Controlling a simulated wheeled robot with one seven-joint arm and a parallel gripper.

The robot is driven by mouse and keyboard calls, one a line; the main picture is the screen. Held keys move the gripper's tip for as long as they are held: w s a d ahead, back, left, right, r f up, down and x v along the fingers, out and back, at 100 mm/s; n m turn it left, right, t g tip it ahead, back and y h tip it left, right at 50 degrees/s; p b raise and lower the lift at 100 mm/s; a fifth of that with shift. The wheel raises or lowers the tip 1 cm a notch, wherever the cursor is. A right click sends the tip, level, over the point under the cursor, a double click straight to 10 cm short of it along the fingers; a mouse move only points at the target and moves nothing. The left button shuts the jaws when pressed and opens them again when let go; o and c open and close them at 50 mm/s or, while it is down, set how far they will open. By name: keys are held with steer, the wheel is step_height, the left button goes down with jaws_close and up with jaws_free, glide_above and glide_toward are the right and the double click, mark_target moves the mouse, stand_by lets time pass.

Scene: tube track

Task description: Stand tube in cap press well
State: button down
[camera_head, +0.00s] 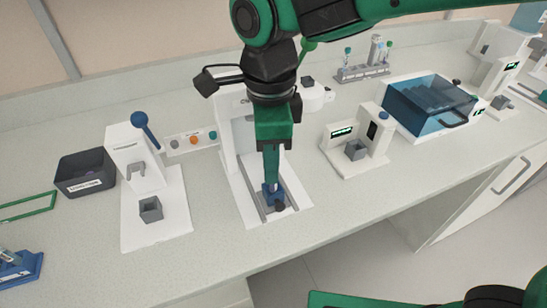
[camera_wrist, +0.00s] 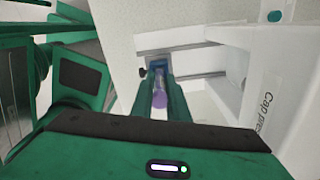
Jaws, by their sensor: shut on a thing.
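My gripper (camera_head: 271,181) points down over the middle machine, its fingers close together at a blue carriage (camera_head: 272,194) with a black knob. In the wrist view my gripper (camera_wrist: 160,98) is shut on a slim tube with a purple cap (camera_wrist: 159,97). The white cap press (camera_wrist: 262,100) stands at the right there, its name partly legible; it is the middle machine in the head view (camera_head: 232,165). The carriage sits between two grey rails on its white base. My fingers hide the tube in the head view and most of the well. I cannot tell how deep the tube sits.
A white press with a blue lever (camera_head: 139,160) and a dark bin (camera_head: 85,172) stand left. A small white device with a display (camera_head: 357,145) and a blue-lidded box (camera_head: 430,105) stand right. A tube rack (camera_head: 362,70) is behind. Bare counter lies in front.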

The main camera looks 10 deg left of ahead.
steer(key=shift+f, duration=0.7)
steer(key=c, duration=1.6)
jaws_free()
steer(key=shift+c, duration=0.2)
steer(key=shift+r, duration=0.1)
step_height(320, 180, up, 11)
steer(key=shift+f, duration=0.15)
